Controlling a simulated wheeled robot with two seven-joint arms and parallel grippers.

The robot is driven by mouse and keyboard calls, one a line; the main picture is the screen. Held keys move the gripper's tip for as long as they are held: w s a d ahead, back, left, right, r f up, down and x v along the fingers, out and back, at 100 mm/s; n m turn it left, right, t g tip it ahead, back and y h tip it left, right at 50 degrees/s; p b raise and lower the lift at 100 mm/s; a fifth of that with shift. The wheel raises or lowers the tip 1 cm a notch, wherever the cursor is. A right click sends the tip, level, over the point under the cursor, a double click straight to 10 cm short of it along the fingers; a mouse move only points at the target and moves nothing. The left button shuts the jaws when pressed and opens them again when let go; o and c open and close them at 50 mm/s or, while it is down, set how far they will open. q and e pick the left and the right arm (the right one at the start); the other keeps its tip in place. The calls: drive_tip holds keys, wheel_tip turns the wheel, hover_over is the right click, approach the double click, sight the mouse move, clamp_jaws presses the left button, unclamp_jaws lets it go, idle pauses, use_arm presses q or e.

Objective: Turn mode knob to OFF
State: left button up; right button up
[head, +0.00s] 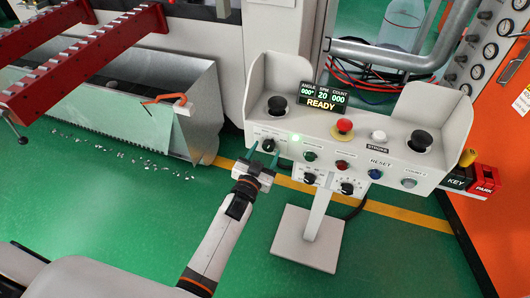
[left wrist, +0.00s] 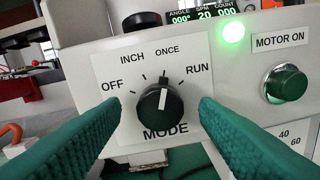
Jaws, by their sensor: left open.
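The black mode knob (left wrist: 160,104) sits on a white label plate marked OFF, INCH, ONCE and RUN. Its white pointer line faces up, roughly toward ONCE. The OFF mark (left wrist: 112,86) is to the knob's upper left. In the head view the knob (head: 270,143) is at the left end of the control panel's front (head: 390,160). My left gripper (head: 263,154) is open just in front of it. In the left wrist view its green fingers lie to the left and right of the knob, with visible gaps on both sides. My right gripper is not in view.
A green MOTOR ON button (left wrist: 286,84) and a lit green lamp (left wrist: 232,33) are right of the knob. A red button (head: 344,126) and black palm buttons (head: 277,105) stand on top between white side guards. The display (head: 322,98) reads READY.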

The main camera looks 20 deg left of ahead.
use_arm(q)
drive_tip(key=shift+w, duration=0.3)
drive_tip(key=c, duration=1)
